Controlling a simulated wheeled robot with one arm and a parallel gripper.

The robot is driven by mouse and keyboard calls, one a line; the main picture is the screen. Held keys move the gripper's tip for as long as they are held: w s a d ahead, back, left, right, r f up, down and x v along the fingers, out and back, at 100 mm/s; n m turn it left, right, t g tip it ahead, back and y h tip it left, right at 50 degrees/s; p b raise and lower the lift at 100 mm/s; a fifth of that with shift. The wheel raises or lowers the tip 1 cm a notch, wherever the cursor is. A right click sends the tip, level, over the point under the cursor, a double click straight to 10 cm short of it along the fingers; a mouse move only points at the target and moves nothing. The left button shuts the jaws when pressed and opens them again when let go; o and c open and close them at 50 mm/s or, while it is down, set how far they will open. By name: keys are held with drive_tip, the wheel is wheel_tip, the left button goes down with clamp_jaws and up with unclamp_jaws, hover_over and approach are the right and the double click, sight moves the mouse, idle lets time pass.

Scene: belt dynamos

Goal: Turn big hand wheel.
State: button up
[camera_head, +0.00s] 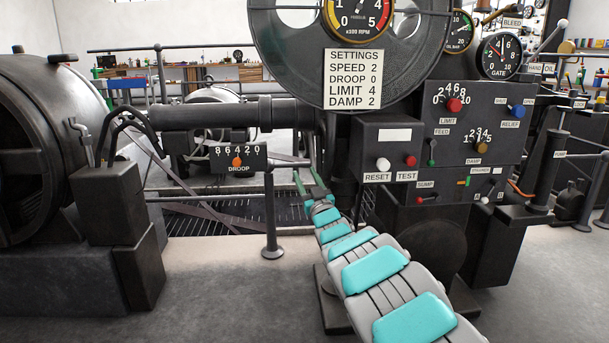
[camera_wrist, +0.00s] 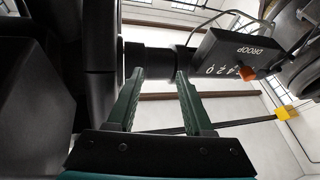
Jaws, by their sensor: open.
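No big hand wheel can be picked out for certain in either view. My gripper (camera_head: 308,180) reaches away from me, past the front of the machine, over the dark grating. In the wrist view its two green fingers (camera_wrist: 160,73) stand apart with nothing between them. A dark horizontal pipe (camera_head: 215,115) runs behind the gripper; in the wrist view a dark pipe end shows just beyond the fingertips. The droop box (camera_head: 238,158), with an orange pointer, is left of the gripper; it also shows upside down in the wrist view (camera_wrist: 232,55).
A control panel (camera_head: 470,130) with knobs and a settings sign (camera_head: 352,79) stand right of and above my arm. A large dark drum (camera_head: 40,150) is at the left. A post (camera_head: 271,215) rises beside the arm.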

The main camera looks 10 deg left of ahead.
drive_tip(key=shift+x, duration=0.85)
drive_tip(key=shift+a, duration=0.1)
clamp_jaws()
drive_tip(key=shift+s, duration=0.1)
idle(0.7)
drive_tip(key=shift+c, duration=2.4)
unclamp_jaws()
drive_tip(key=o, duration=0.5)
